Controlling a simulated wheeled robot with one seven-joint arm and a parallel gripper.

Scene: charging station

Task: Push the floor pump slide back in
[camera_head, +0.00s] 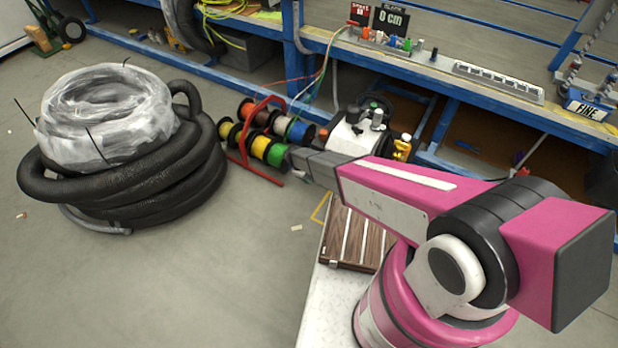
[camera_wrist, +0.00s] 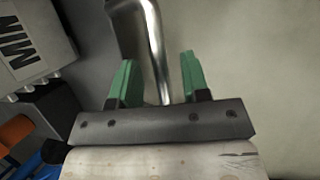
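My gripper (camera_wrist: 158,75) has two green fingers standing apart, with a bent chrome bar (camera_wrist: 153,40) between them. Gaps show on both sides of the bar, and I cannot tell whether the bar is the pump slide. In the head view my pink arm reaches left, its grey end near the spools; the fingers are not clear there. A white machine with black fittings (camera_head: 352,135), which looks like the floor pump, stands on the floor just behind the arm's end. The arm hides its lower part, and no slide can be made out.
A red rack of cable spools (camera_head: 262,135) stands beside the white machine. A blue-framed workbench (camera_head: 450,85) runs behind. A big coil of black hose (camera_head: 125,190) lies left. A grey box marked MIN (camera_wrist: 25,45) is left in the wrist view.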

